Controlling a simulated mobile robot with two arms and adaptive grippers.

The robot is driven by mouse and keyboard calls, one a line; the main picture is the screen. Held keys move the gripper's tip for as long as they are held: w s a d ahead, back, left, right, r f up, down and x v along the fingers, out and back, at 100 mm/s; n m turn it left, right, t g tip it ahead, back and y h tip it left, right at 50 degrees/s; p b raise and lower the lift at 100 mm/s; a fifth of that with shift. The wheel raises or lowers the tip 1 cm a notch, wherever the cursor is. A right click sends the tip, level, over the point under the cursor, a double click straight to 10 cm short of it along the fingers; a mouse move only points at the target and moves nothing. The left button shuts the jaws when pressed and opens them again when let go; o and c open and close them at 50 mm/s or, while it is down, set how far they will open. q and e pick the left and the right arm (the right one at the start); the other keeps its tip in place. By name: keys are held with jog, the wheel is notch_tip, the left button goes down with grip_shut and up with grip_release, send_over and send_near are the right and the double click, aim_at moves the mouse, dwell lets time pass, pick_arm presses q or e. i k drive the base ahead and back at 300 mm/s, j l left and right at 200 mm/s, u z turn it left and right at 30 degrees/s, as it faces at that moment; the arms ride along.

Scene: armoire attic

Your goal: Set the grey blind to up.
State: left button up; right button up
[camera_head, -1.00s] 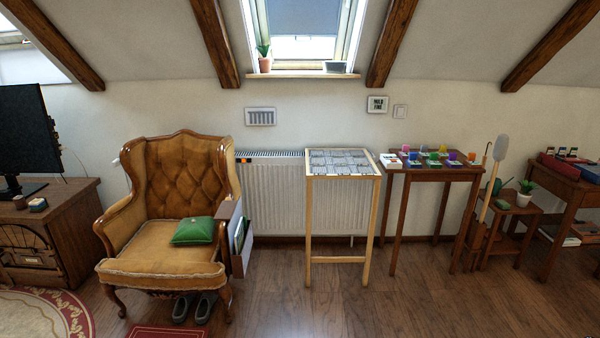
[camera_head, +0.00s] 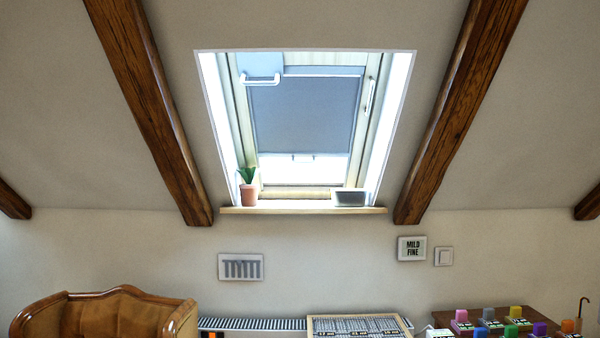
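The grey blind (camera_head: 303,115) hangs in the skylight window (camera_head: 240,120) in the sloped ceiling. It covers much of the pane, and a bright strip of glass shows below its lower edge. A small pale tab or handle (camera_head: 303,157) is at that lower edge. Neither of my grippers is in view.
A potted plant (camera_head: 248,190) and a grey box (camera_head: 350,197) stand on the sill (camera_head: 300,210). A white panel with several grey bars (camera_head: 241,267), a sign (camera_head: 411,248) and a white switch plate (camera_head: 443,256) are on the wall. Armchair (camera_head: 110,312) at lower left.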

aim_at(294, 155)
jog(key=i, duration=0.45)
jog(key=i+l+u, duration=0.1)
jog(key=i, duration=0.3)
jog(key=i+l+u, duration=0.1)
jog(key=i+l, duration=0.2)
jog(key=i, duration=0.1)
